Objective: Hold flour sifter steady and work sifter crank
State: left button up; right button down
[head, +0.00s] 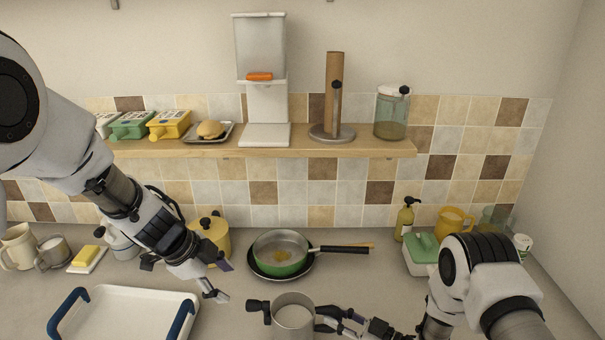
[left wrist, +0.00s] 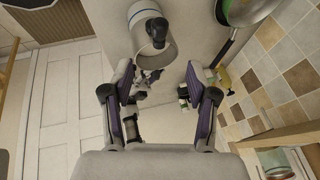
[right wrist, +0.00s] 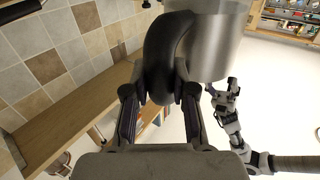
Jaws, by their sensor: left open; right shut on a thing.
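The flour sifter (head: 293,318) is a grey metal cup at the front middle of the head view, upright and open at the top. Its black crank knob (head: 257,306) points left, toward my left gripper. My right gripper (head: 335,320) is shut on the sifter's black handle (right wrist: 168,55), on the cup's right side. My left gripper (head: 220,282) is open and empty, left of the knob and apart from it. In the left wrist view the sifter (left wrist: 152,52) and its knob (left wrist: 157,30) show beyond the open fingers. The sifter's underside is hidden in the head view.
A white tray with blue handles (head: 125,315) lies at the front left. A green pan (head: 280,254) stands just behind the sifter, with a yellow canister (head: 209,238) to its left. A green-lidded box (head: 421,254) stands near my right arm. A wooden shelf (head: 350,146) spans the back.

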aim_at(251, 304)
pick_arm(q)
jog(key=x, duration=1.2)
